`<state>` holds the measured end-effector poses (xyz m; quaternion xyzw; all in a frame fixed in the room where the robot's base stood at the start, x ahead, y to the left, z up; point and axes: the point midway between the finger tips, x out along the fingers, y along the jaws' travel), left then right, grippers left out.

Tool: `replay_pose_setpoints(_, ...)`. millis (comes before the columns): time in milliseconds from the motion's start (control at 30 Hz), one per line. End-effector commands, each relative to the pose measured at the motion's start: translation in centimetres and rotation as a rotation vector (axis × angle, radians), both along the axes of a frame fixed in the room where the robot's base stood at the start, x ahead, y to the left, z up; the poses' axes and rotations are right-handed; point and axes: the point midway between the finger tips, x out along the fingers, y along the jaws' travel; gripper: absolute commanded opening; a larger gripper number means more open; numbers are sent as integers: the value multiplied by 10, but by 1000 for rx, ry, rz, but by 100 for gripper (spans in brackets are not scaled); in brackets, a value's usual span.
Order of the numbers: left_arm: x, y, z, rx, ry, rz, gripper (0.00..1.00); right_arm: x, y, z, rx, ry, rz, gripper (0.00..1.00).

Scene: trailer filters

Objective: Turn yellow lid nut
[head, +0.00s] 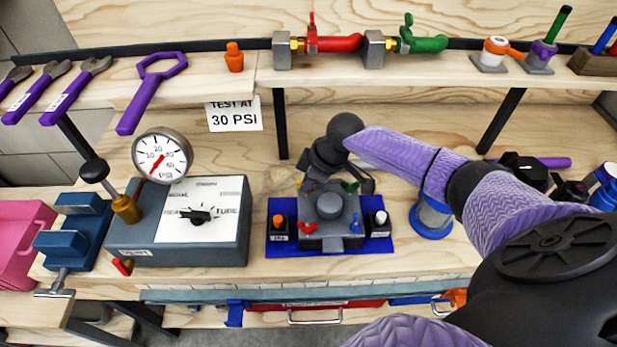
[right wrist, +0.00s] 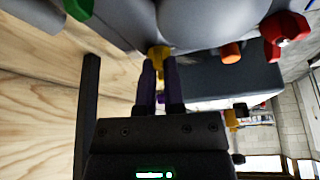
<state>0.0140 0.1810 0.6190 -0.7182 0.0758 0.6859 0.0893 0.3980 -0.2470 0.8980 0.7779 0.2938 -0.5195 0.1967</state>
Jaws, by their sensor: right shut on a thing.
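The grey round filter housing (head: 331,208) stands on a blue mat (head: 278,247) on the bench, with coloured lid nuts around its rim. A red nut (head: 308,228), a blue nut (head: 356,221) and a green nut (head: 349,187) show in the head view. My right gripper (head: 309,183) reaches in at the back left of the housing. In the right wrist view its two fingers (right wrist: 160,80) are closed on the yellow lid nut (right wrist: 158,53) at the housing's rim. In the head view the gripper largely hides the yellow nut. My left gripper is not in view.
A grey test box (head: 245,225) with a dial and a pressure gauge (head: 162,156) stands left of the mat. Orange (head: 279,226) and white-topped (head: 378,222) parts flank the housing. A blue-based cylinder (head: 432,217) stands to the right. A shelf with tools and valves (head: 335,43) runs behind.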

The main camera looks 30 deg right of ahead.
Motion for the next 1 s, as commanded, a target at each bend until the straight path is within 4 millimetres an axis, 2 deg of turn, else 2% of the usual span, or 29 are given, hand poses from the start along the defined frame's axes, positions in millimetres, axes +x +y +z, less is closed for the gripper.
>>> replay_pose_setpoints(33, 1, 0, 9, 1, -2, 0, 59, -1, 1, 4, 1, 3, -23, 0)
replay_pose_setpoints(500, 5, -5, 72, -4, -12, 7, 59, -2, 4, 6, 3, 3, -436, 0)
replay_pose_setpoints(800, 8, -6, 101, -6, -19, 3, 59, -2, 5, 4, 3, 3, -721, 0)
replay_pose_setpoints(1000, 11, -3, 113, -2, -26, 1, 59, -2, 6, 3, 3, 2, -902, 0)
